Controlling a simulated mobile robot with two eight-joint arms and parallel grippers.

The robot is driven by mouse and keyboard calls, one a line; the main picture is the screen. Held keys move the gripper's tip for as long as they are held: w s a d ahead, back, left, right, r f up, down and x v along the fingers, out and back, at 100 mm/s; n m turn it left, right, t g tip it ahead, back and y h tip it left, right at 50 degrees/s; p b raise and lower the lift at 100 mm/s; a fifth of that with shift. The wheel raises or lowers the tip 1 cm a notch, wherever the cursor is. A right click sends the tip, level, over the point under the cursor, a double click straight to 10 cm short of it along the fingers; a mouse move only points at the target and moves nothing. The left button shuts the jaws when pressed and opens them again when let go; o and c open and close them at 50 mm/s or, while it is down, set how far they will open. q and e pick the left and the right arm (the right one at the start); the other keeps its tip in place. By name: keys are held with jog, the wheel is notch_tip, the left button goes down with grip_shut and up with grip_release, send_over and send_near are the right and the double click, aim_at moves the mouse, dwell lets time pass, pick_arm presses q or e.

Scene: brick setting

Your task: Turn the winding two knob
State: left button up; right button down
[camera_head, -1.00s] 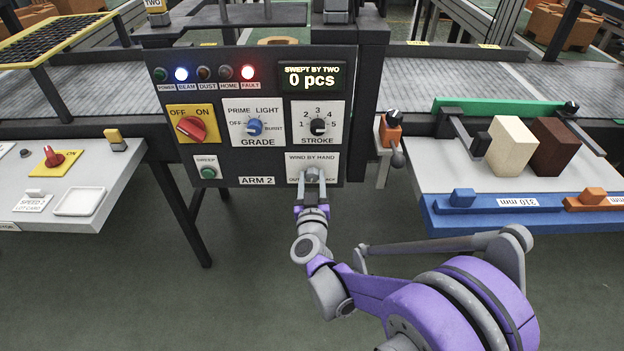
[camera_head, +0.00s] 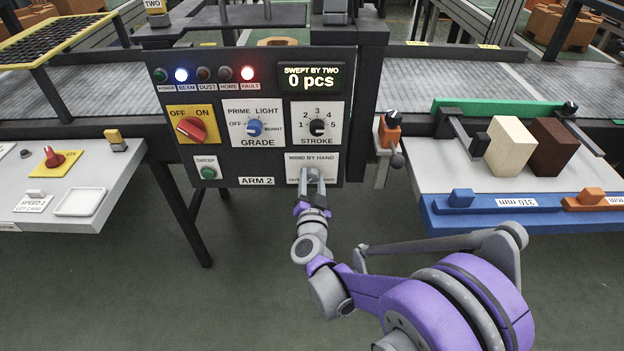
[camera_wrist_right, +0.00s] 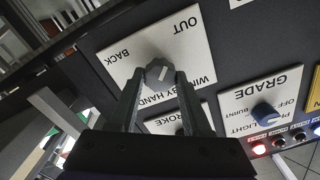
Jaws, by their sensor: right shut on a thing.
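The winding two knob is the small grey knob on the white WIND BY HAND plate (camera_head: 329,160), low on the right of the dark ARM 2 panel. My right gripper (camera_head: 312,174) reaches up to it from below, its fingers covering most of the knob in the head view. In the right wrist view the faceted grey knob (camera_wrist_right: 158,71) sits between the two fingertips, and my right gripper (camera_wrist_right: 160,77) is shut on it. A pale mark shows on the knob's face. The plate's OUT and BACK labels show there. My left gripper is not in view.
Above the plate is the STROKE knob (camera_head: 317,127); left of that are the blue GRADE knob (camera_head: 254,128) and red OFF/ON switch (camera_head: 190,128). A green SWEEP button (camera_head: 208,173) is lower left. A lever (camera_head: 396,150) stands right of the panel. BEAM and FAULT lamps are lit.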

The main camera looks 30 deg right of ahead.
jog(key=shift+m, duration=0.9)
jog(key=shift+c, duration=1.8)
grip_release()
jog(key=p+v, duration=0.1)
jog(key=v, duration=1)
jog(key=shift+d, duration=0.1)
